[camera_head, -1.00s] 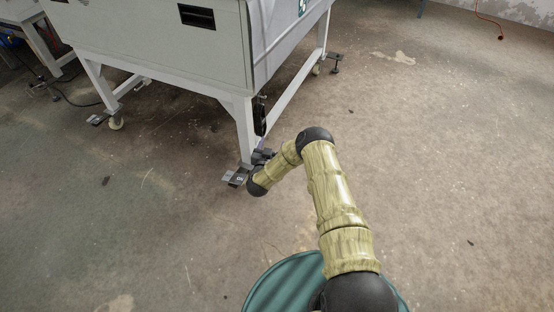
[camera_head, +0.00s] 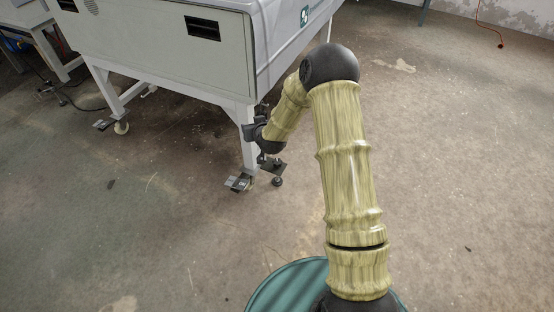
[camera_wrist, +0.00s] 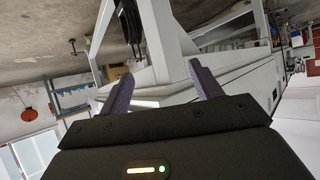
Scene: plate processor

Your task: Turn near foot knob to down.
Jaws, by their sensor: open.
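The near foot (camera_head: 273,168) of the grey plate processor (camera_head: 160,55) is a dark bracket beside the near leg (camera_head: 247,150). A round black knob (camera_head: 277,182) sits at its lower end, close to the floor. My gripper (camera_wrist: 162,88) is open, its two purplish fingers spread and empty. In the head view my wrist is beside the near leg, above the foot, and the fingertips are hard to make out. In the wrist view the white machine frame shows between and beyond the fingers. I cannot make out the foot knob there.
A grey pedal (camera_head: 238,183) lies at the base of the near leg, left of the foot. Another leg with a caster (camera_head: 121,127) and pedal stands at the left. The concrete floor right of the machine is open.

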